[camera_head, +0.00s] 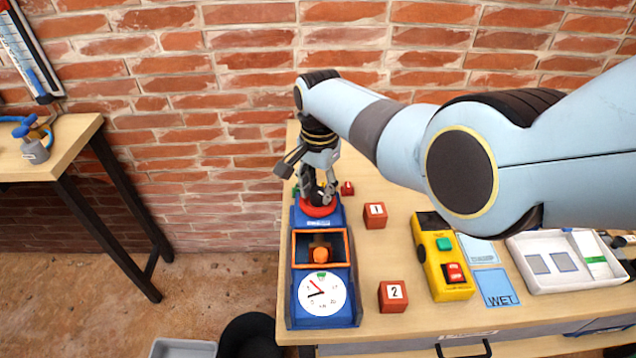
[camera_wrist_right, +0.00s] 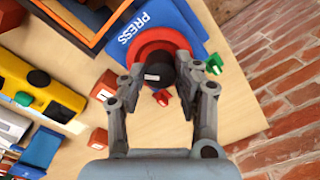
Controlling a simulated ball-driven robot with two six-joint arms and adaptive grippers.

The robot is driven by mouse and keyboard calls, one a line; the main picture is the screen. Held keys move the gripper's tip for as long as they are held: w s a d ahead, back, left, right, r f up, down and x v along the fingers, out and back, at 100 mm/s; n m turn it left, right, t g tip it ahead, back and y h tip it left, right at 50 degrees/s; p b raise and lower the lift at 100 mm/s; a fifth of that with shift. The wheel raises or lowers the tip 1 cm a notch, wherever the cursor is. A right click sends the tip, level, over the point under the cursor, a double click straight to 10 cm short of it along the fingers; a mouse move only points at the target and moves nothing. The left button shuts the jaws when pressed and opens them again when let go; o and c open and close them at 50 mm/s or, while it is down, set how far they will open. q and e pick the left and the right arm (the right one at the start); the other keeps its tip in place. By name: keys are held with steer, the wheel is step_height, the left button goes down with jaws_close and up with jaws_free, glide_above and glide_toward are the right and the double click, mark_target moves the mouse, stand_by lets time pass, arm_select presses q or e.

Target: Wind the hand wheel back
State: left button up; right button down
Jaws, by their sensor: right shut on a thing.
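The hand wheel is a red disc (camera_head: 318,208) at the far end of a blue press (camera_head: 325,321). It shows in the right wrist view (camera_wrist_right: 151,38) beside the white word PRESS. A black knob (camera_wrist_right: 158,74) stands on the wheel. My right gripper (camera_head: 318,197) reaches down over the wheel from above. Its fingers (camera_wrist_right: 163,76) are shut on the black knob, one on each side. The fingers and arm hide part of the wheel in the head view. The press has an orange-framed opening (camera_head: 294,247) and a white dial (camera_head: 322,293) with a red needle. My left gripper is not in view.
Red blocks marked 1 (camera_head: 375,215) and 2 (camera_head: 392,296) stand right of the press. A yellow control box (camera_head: 441,256) with green and red buttons lies beyond them. A white tray (camera_head: 570,287) is at the right. A brick wall (camera_head: 230,100) rises behind the table.

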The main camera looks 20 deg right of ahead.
steer(key=n+p, duration=0.1)
steer(key=n, duration=1.2)
steer(key=shift+n, duration=0.4)
steer(key=n, duration=0.3)
steer(key=shift+n+p, duration=0.3)
steer(key=n, duration=0.3)
steer(key=shift+n, duration=0.3)
steer(key=n, duration=0.6)
steer(key=shift+n, duration=0.4)
steer(key=c, duration=0.9)
jaws_free()
steer(key=shift+c, duration=0.2)
